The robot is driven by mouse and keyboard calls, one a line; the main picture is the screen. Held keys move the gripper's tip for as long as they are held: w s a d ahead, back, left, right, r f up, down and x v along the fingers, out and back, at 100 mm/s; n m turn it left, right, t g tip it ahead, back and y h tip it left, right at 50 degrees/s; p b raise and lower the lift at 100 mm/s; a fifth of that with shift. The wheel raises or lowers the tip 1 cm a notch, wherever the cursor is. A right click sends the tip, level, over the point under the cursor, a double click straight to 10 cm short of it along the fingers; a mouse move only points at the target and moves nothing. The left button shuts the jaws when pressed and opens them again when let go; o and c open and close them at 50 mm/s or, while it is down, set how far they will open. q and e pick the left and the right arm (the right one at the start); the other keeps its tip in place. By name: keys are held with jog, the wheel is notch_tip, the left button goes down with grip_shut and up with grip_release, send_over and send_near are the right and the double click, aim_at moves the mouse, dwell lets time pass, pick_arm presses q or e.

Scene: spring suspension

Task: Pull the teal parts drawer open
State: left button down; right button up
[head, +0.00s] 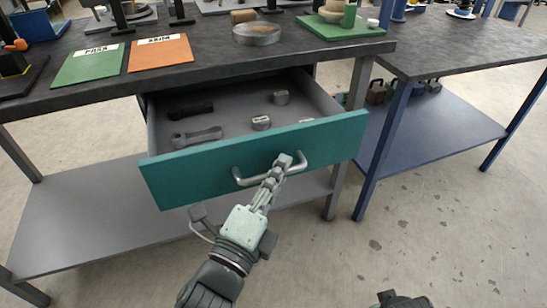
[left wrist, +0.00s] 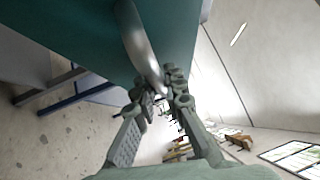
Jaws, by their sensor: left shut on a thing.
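The teal parts drawer (head: 205,174) stands pulled out under the dark workbench top, and its grey inside shows. Its curved metal handle (head: 243,181) is on the front panel. My left gripper (head: 283,163) is shut on the right part of this handle. In the left wrist view the teal front (left wrist: 75,30) fills the upper left, and the handle (left wrist: 141,45) runs down between the fingers of my left gripper (left wrist: 162,85). Part of the handle is hidden behind the fingers. A small dark piece of my right arm shows at the bottom edge of the head view, without its fingertips.
In the drawer lie a grey wrench-like part (head: 197,136), a black part (head: 190,110) and small metal pieces (head: 261,122). Green (head: 88,64) and orange (head: 160,53) mats lie on the bench top. A lower shelf (head: 90,225) is below. The floor at right front is clear.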

pick_arm(q)
jog(key=shift+s+d, duration=0.15)
jog(key=shift+s, duration=0.3)
jog(key=c, duration=1.9)
grip_release()
jog(key=shift+o, duration=0.2)
jog(key=v, duration=1.2)
